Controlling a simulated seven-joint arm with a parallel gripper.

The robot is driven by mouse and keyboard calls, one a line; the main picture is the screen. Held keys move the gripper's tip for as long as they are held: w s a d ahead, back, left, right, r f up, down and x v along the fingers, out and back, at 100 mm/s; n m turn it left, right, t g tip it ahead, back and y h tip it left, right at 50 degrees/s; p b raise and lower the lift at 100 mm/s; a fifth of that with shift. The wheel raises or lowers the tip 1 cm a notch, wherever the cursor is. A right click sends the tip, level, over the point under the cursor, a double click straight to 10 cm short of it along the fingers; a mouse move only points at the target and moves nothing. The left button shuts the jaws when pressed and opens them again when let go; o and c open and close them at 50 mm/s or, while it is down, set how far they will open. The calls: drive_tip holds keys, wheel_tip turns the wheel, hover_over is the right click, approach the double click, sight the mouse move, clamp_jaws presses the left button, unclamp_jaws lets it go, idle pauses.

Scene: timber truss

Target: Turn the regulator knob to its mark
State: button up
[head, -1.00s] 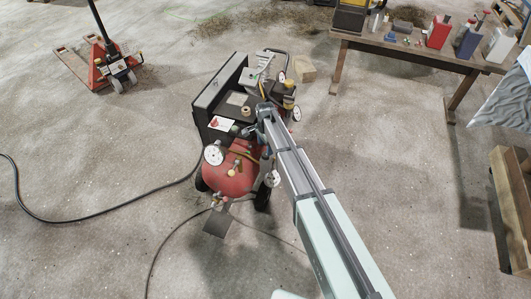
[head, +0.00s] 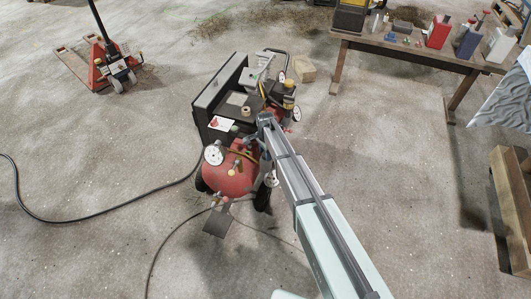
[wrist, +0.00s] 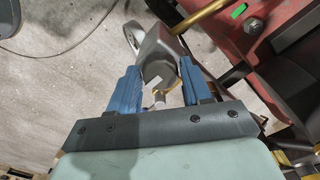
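The red air compressor (head: 228,178) stands on the floor with white round gauges at its front and right side. A grey regulator-like part (wrist: 158,52), which I take for the knob, lies just beyond my gripper (wrist: 160,72) in the wrist view. A small white and yellow piece shows at its near end. My gripper's two blue fingers stand apart on either side of this part, with a gap between them; I cannot tell whether either touches it. The mark cannot be made out. In the head view my arm hides much of the compressor's right side.
A gauge edge (wrist: 131,36) is close to the left fingertip. The red tank (wrist: 250,30) and a brass pipe (wrist: 203,14) are close on the right. A workbench (head: 410,52) with bottles stands back right, a red pallet jack (head: 108,62) back left. Hoses cross the floor.

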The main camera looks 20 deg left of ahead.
drive_tip(key=c, duration=0.7)
drive_tip(key=shift+o, duration=0.2)
drive_tip(key=n, duration=0.4)
drive_tip(key=shift+n, duration=0.3)
drive_tip(key=n, duration=0.4)
drive_tip(key=shift+n, duration=0.3)
drive_tip(key=n, duration=0.4)
drive_tip(key=shift+d+n, duration=0.1)
drive_tip(key=shift+n, duration=0.2)
drive_tip(key=n, duration=0.4)
drive_tip(key=shift+n, duration=0.4)
